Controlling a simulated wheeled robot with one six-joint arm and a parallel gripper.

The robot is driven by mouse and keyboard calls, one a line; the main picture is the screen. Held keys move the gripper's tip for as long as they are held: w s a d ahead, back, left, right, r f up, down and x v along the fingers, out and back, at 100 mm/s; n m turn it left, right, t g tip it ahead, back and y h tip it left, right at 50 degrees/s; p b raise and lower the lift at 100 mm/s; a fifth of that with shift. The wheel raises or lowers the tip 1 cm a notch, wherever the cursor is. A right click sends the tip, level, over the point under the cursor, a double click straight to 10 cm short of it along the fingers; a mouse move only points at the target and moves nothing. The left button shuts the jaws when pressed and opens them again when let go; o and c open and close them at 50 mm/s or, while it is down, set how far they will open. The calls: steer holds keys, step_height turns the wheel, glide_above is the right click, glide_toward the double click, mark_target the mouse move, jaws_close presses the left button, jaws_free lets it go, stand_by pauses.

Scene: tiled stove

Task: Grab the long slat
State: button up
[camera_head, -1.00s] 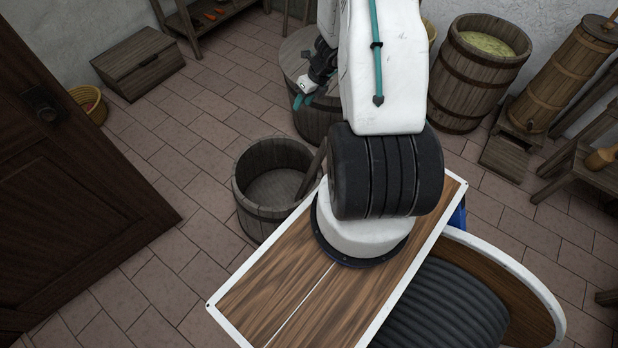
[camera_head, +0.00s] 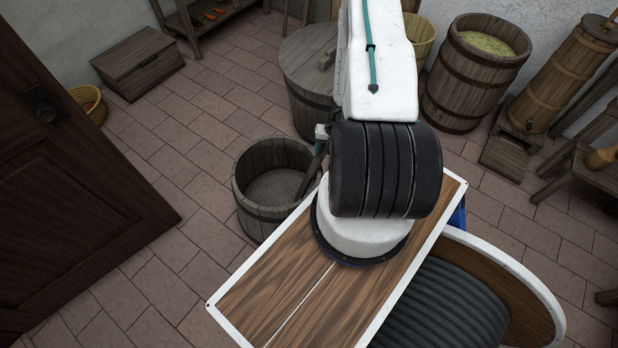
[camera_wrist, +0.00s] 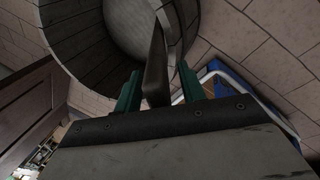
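The long slat (camera_head: 312,173) is a dark wooden strip. It leans in the open wooden tub (camera_head: 247,195), its upper end sticking out over the right rim near my arm. In the wrist view the slat (camera_wrist: 157,62) stands between the two green fingers of my gripper (camera_wrist: 160,72), with a visible gap on each side. My gripper is open. In the head view it is mostly hidden behind my arm, with only a small part showing near the slat's upper end. The tub (camera_wrist: 75,35) fills the top left of the wrist view.
A lidded barrel (camera_head: 306,62) stands just behind the tub. A filled barrel (camera_head: 470,85) and a tall churn (camera_head: 567,75) stand at the back right. A wooden chest (camera_head: 140,65) is at the back left. The tiled floor left of the tub is clear.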

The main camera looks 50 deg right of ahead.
steer(key=shift+a+f, duration=0.1)
steer(key=shift+f, duration=0.35)
steer(key=shift+c, duration=0.3)
jaws_close()
steer(key=shift+r, duration=0.1)
step_height(320, 180, up, 10)
steer(key=shift+f, duration=0.1)
